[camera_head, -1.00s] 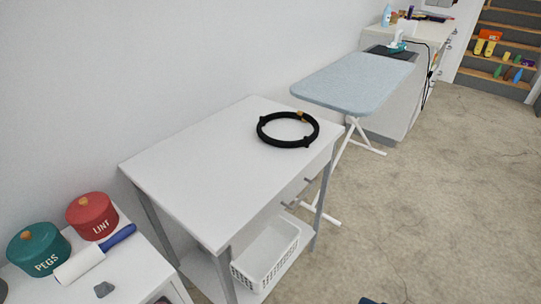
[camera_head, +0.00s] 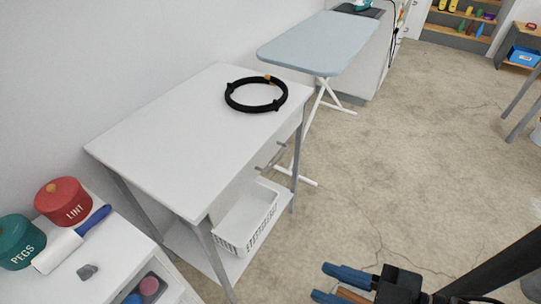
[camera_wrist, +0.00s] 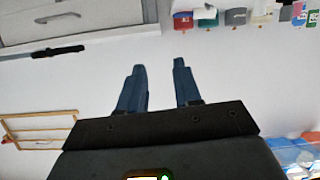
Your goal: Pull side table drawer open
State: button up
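A white side table (camera_head: 165,135) with grey legs stands against the wall in the head view. Small grey pulls (camera_head: 258,168) stick out under its right-hand edge. The drawer front there is seen too steeply to make out, and I see no gap of an open drawer. My gripper (camera_head: 324,282) is at the bottom right of the head view, over the floor and well apart from the table. The wrist view shows its two blue fingers (camera_wrist: 159,68) spread with nothing between them. A pale panel with a small dark handle (camera_wrist: 57,17) shows at that view's top left; I cannot tell which furniture it is.
A black ring (camera_head: 256,95) lies on the tabletop. A white basket (camera_head: 248,217) sits on the lower shelf. A white unit (camera_head: 110,255) with tins stands at the left, an ironing board (camera_head: 320,42) behind. The floor (camera_head: 400,150) to the right is clear.

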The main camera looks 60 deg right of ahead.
jog(key=w+f+n+g, duration=0.1)
jog(key=f, duration=0.2)
jog(key=w+f+n+h+p, duration=0.1)
jog(key=w+f, duration=0.1)
jog(key=f, duration=0.2)
jog(key=w+a+f+g, duration=0.1)
jog(key=f, duration=0.2)
jog(key=shift+w+a+f+n+g+h+p, duration=0.1)
jog(key=shift+w+f+n+g+h+p, duration=0.2)
jog(key=shift+w+n+h+p, duration=0.1)
jog(key=shift+c, duration=0.9)
jog(key=n+g+h+p, duration=0.5)
jog(key=n+g+h, duration=0.15)
jog(key=h, duration=0.65)
send_near(276, 160)
jog(key=w+d, duration=0.1)
jog(key=d, duration=0.1)
jog(key=shift+w+d+f+g, duration=0.15)
jog(key=shift+d+f+g, duration=0.1)
jog(key=shift+d+f, duration=0.15)
jog(key=shift+p+x, duration=0.3)
jog(key=shift+x, duration=3.15)
jog(key=shift+f, duration=0.1)
jog(key=shift+c, duration=0.5)
grip_shut()
